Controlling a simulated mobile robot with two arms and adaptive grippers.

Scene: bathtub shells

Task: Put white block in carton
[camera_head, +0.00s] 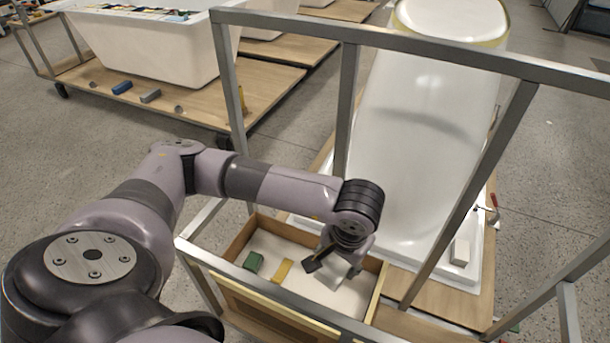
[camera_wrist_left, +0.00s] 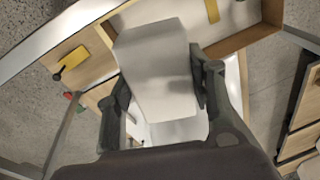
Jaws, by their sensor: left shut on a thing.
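The carton (camera_head: 238,240) is an open wooden box with a pale floor, low in the middle of the head view. A green block (camera_head: 253,262) and a yellow block (camera_head: 282,271) lie inside it. My left gripper (camera_head: 336,268) is over the right part of the carton, pointing down. In the left wrist view, the gripper (camera_wrist_left: 160,92) is shut on a white block (camera_wrist_left: 158,55), with a finger on each side. In the head view the held block blends with the pale floor, so its height cannot be told. My right gripper is not in view.
A grey metal frame (camera_head: 349,110) stands around the carton and a large white tub shell (camera_head: 425,130). Another white block (camera_head: 460,252) stands on the shell's rim, near a red-handled tool (camera_head: 493,210). A wooden platform (camera_head: 240,95) with another tub is at back left.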

